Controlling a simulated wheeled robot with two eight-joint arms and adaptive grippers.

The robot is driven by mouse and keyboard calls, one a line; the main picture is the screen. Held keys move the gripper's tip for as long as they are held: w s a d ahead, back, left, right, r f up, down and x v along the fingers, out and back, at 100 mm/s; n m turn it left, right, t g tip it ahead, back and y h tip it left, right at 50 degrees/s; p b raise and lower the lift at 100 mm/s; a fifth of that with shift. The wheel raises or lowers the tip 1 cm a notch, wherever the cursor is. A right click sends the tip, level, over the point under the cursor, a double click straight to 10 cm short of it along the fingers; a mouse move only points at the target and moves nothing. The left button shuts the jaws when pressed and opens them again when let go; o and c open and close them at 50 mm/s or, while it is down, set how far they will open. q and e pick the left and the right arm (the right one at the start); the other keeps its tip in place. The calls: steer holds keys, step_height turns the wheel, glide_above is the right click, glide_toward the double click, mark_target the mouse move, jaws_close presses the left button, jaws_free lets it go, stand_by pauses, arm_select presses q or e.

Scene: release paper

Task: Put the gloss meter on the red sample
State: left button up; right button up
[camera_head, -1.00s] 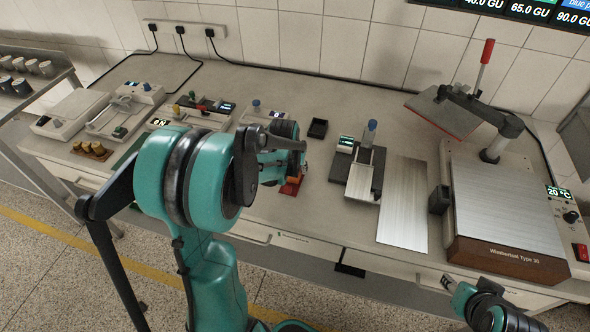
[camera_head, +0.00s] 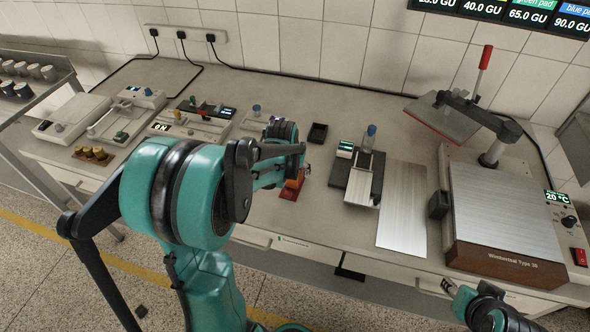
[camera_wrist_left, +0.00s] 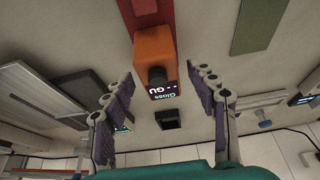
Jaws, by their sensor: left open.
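The orange gloss meter (camera_head: 294,182) rests on the red sample (camera_head: 287,194) near the bench's front edge, partly hidden by my arm in the head view. In the left wrist view, the gloss meter (camera_wrist_left: 155,55) shows its lit "Gloss GU" display and a dark knob, and the red sample (camera_wrist_left: 150,12) extends past it. My left gripper (camera_head: 300,160) is open; its purple-padded fingers (camera_wrist_left: 165,100) stand on either side of the meter, apart from it. My right gripper (camera_head: 449,288) is low at the bench's front right, and its jaws are too small to read.
A small black box (camera_head: 317,132) stands behind the meter. A block device with a blue knob (camera_head: 362,180) and a metal plate (camera_head: 404,205) lie to the right, then a hot plate (camera_head: 505,210). A green pad (camera_wrist_left: 262,25) lies to the meter's left on the bench.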

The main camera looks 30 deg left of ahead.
arm_select(q)
steer(key=a+p+v, duration=0.1)
steer(key=p+v, duration=0.2)
steer(key=v, duration=0.6)
steer(key=s+d+r+m+t+h, duration=0.1)
steer(key=s+d+r+m+t, duration=0.1)
steer(key=s+d, duration=1.3)
step_height(320, 180, up, 2)
steer(key=shift+d+m+t, duration=0.25)
steer(key=shift+m+t, duration=0.05)
steer(key=shift+t, duration=0.2)
steer(key=shift+f+b, duration=0.25)
steer(key=shift+b, duration=0.05)
